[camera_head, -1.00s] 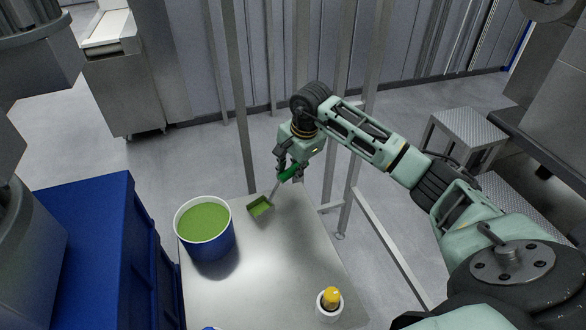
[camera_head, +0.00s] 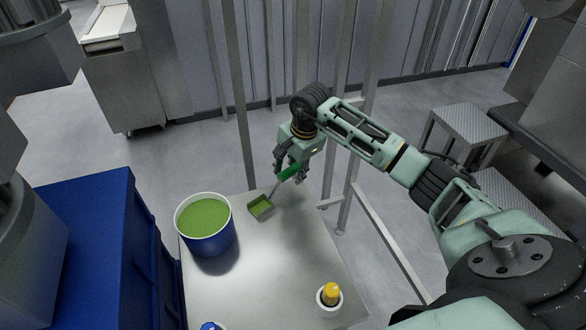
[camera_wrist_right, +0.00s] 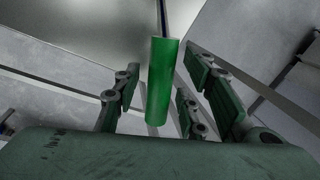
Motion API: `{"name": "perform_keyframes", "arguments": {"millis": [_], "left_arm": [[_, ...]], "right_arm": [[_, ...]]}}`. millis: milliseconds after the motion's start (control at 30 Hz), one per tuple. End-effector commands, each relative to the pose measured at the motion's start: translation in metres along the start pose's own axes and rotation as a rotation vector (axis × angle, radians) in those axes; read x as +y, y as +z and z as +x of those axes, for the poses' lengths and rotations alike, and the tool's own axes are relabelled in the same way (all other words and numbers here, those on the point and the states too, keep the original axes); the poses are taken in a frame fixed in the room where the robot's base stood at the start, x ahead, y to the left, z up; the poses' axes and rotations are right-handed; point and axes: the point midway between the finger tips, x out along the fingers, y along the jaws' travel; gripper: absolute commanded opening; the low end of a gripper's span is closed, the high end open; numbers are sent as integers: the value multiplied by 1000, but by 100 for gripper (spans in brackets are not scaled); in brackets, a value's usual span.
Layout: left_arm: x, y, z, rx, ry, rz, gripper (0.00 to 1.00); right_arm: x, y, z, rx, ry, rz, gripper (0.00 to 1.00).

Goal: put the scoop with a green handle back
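The scoop (camera_head: 260,207) has a square metal pan with green in it and a green handle (camera_head: 291,171). Its pan is at the far edge of the metal table (camera_head: 285,262), right of the blue bucket. My right gripper (camera_head: 289,174) is open around the handle. In the right wrist view the green handle (camera_wrist_right: 161,82) stands between the spread fingers (camera_wrist_right: 160,95), with gaps on both sides. The handle's lower end is close to the palm. My left gripper is not in view.
A blue-and-white bucket (camera_head: 220,240) of green filling stands on the table's left. A white container with a yellow top (camera_head: 331,293) is near the front right. A blue-topped one (camera_head: 209,327) is cut off at the bottom. Metal posts (camera_head: 345,190) stand behind the table.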

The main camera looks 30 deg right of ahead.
Motion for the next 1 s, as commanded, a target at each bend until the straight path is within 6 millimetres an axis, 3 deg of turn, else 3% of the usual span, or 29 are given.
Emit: {"name": "perform_keyframes", "arguments": {"millis": [167, 600, 800, 1000], "left_arm": [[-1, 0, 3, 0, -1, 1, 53], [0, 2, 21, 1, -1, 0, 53], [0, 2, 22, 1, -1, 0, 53], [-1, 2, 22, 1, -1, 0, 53]], "right_arm": [[-2, -1, -17, 2, -5, -1, 38], [-1, 0, -104, 1, -3, -1, 38], [-1, 0, -120, 0, -1, 0, 38], [0, 0, -122, 0, 1, 0, 38]]}}
